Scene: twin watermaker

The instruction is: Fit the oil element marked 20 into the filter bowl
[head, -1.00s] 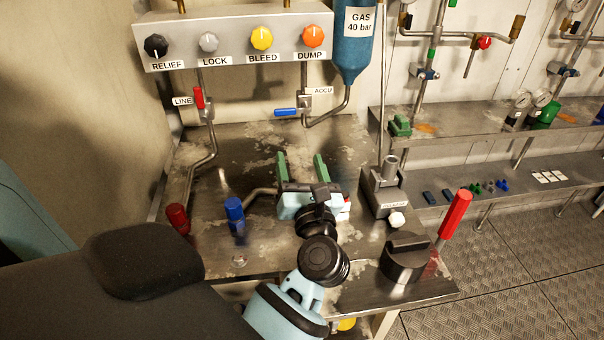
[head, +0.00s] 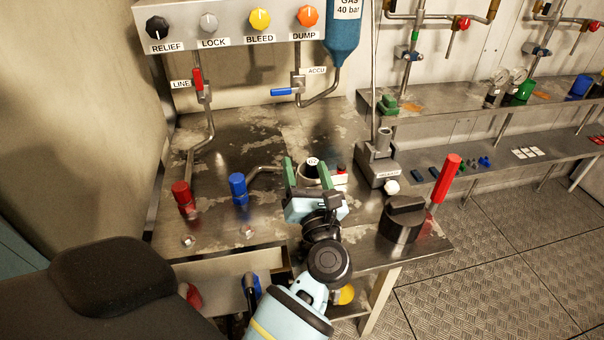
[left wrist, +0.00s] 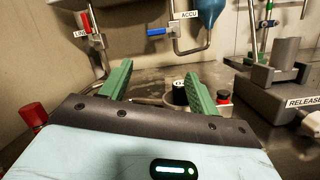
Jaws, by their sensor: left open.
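My left gripper (head: 308,167) is open, its two green fingers apart with nothing clamped between them. Beyond and between the fingertips is a grey round bowl (head: 305,181). It also shows in the left wrist view (left wrist: 173,105). A dark element (left wrist: 179,92) with a white marked top (head: 312,161) stands upright, apparently inside the bowl's rim. The mark looks like a 20, but is small and turned. How deep the element sits is hidden. The fingers partly cover the bowl's sides. My right gripper is not in view.
A small red knob (left wrist: 223,97) stands just right of the bowl. The grey release block (head: 377,168), a black round knob (head: 402,218) and a red lever (head: 446,178) stand further right. Red (head: 184,197) and blue (head: 239,188) valve handles stand left. The bench's back is mostly clear.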

